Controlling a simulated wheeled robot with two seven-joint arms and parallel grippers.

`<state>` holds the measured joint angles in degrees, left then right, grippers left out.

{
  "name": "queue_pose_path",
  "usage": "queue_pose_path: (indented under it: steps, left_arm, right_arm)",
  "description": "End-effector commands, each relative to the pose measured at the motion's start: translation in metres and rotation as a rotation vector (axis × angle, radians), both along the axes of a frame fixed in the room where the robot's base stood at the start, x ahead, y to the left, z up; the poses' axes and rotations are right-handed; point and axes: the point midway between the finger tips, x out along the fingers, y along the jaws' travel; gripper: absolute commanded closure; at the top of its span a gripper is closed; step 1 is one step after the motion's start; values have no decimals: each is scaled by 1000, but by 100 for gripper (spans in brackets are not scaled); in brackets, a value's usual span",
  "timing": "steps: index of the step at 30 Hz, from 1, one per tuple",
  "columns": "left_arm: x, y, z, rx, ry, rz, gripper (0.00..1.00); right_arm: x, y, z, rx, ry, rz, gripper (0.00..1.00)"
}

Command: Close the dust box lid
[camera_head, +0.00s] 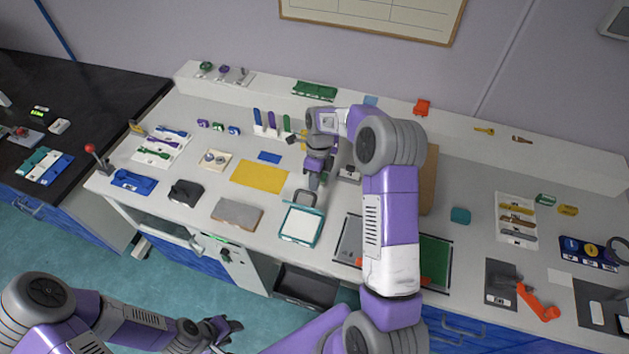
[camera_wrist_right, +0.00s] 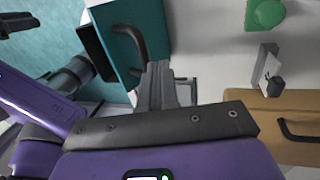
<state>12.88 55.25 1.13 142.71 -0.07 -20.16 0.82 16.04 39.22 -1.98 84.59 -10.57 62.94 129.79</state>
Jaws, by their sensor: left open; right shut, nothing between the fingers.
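The dust box (camera_head: 283,236) is a small teal-edged box with a pale inside, near the front middle of the bench. Its teal lid (camera_head: 307,208) appears raised along the far edge, with a dark arched handle (camera_head: 304,194). In the right wrist view, a teal panel (camera_wrist_right: 146,20) with a dark handle (camera_wrist_right: 133,42) is close to the fingers. My right gripper (camera_head: 313,184) is shut and empty, just behind the lid; its fingers (camera_wrist_right: 163,80) point toward the handle in the wrist view. Contact is unclear. My left gripper (camera_head: 222,332) is open and empty, low in front of the bench.
A grey slab (camera_head: 236,214) lies left of the box and a yellow mat (camera_head: 259,177) behind it. A framed grey and green board (camera_head: 436,258) lies to the right, partly hidden by my right arm. A brown board (camera_head: 429,180) stands behind that arm.

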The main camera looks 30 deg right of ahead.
Motion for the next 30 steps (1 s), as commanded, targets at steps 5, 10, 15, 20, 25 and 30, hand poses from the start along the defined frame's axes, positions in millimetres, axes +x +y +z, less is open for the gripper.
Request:
queue_pose_path:
  steps: [5, 10, 15, 20, 25, 30]
  left_arm:
    - [0, 0, -1, 0, 0, 0, 57]
    - [0, 0, -3, 0, 0, 0, 57]
    - [0, 0, -4, 0, 0, 0, 57]
    - [0, 0, -6, 0, 0, 0, 57]
    - [0, 0, -10, 0, 0, 0, 57]
    - [0, 0, -13, 0, 0, 0, 57]
  right_arm:
    - [0, 1, 0, -4, -3, 1, 100]
    - [-1, 5, 1, -30, -26, 4, 100]
    - [-2, 7, 2, -49, -42, 0, 100]
    - [-4, 11, 2, -73, -63, 3, 100]
    - [-7, 18, 1, -107, -91, 3, 100]
    - [-15, 32, 1, -105, -91, 4, 100]
